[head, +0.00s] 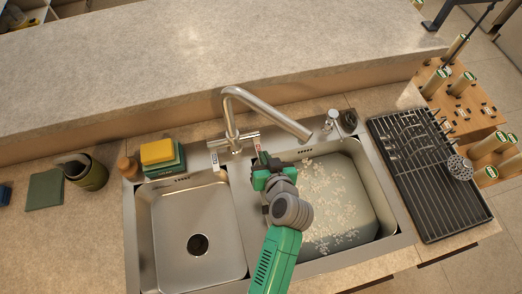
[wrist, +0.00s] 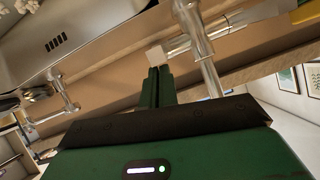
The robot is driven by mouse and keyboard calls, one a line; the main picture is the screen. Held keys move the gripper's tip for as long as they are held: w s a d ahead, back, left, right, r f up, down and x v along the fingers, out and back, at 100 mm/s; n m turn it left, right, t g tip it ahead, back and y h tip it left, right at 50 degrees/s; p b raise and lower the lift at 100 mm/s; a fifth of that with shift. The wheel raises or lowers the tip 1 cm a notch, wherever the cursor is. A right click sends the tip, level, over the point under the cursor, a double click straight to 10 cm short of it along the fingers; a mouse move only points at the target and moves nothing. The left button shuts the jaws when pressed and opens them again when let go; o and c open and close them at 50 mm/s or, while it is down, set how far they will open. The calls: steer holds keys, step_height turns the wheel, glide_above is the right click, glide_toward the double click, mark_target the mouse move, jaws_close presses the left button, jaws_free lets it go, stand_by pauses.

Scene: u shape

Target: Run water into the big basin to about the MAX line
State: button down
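The big basin (head: 345,195) is the right one of the steel double sink, pale grey-green with a blossom pattern. I see no MAX line, and cannot tell whether it holds water. The steel tap (head: 232,125) stands behind the sink, its spout (head: 285,120) reaching over the big basin; no stream shows. Its crossbar has a blue-marked label (head: 214,158) at left and a red-marked one (head: 257,144) at right. My green gripper (head: 263,157) is just below the tap's right end, fingers together and empty. In the wrist view its fingertips (wrist: 158,72) point at a pale tag (wrist: 155,55); contact is unclear.
The small left basin (head: 195,230) is empty with an open drain. Yellow and green sponges (head: 160,155) sit behind it. A black drying rack (head: 430,170) stands right of the sink. A raised stone ledge (head: 200,55) runs behind the tap.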

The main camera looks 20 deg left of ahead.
steer(key=s+d+r+p, duration=0.2)
steer(key=s+d+r, duration=0.3)
steer(key=s+r, duration=0.1)
steer(key=shift+s+d+r+p, duration=0.3)
steer(key=shift+s+r, duration=0.05)
steer(key=shift+r, duration=0.55)
